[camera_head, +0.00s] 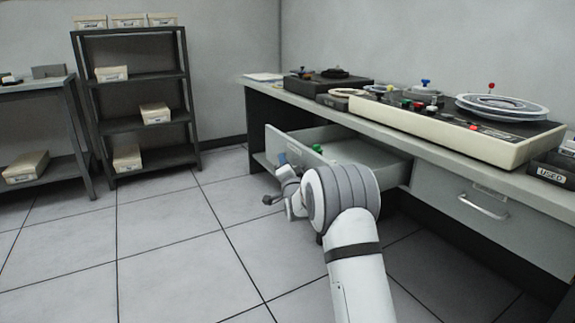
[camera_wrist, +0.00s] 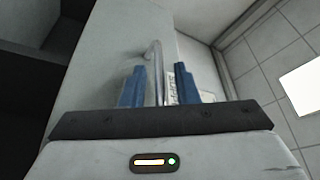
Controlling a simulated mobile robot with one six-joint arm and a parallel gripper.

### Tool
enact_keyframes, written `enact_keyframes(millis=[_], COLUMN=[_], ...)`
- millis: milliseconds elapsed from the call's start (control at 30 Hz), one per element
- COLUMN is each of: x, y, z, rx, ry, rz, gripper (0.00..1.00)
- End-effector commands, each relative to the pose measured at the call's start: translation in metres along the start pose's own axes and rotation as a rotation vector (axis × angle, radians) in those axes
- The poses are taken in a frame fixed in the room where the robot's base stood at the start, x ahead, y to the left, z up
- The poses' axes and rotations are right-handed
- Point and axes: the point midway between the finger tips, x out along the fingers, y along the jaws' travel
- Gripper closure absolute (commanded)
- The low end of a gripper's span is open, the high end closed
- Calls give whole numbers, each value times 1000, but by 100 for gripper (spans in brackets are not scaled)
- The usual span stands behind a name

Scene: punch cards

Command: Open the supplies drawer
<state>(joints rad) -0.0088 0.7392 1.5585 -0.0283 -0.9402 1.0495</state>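A grey drawer (camera_head: 368,153) under the long desk on the right stands pulled out, with its inside showing. My gripper (camera_head: 281,160) is at its front panel in the head view, partly hidden by my arm. In the wrist view my gripper's blue fingers (camera_wrist: 161,88) stand apart on either side of the drawer's metal handle (camera_wrist: 155,62). A gap shows between the handle and the right finger, so the gripper looks open around the handle. A white label (camera_wrist: 182,85) is partly hidden behind the right finger; I cannot read it reliably.
A green item (camera_head: 317,149) shows inside the drawer. A second drawer with a handle (camera_head: 484,206) is shut at the right. Tape equipment (camera_head: 440,118) covers the desktop. A dark shelf (camera_head: 135,78) with boxes stands at the back left. The tiled floor (camera_head: 150,250) at left is clear.

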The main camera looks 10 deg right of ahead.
Motion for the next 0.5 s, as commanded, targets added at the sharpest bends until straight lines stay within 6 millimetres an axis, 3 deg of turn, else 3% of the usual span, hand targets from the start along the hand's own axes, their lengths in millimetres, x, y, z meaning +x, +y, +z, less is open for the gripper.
enact_keyframes(millis=[333, 500], x=[-4, -23], y=[1, 0], z=[-1, -1], rx=[0, 0], ry=[0, -1], rz=[3, 5], gripper=[69, 69])
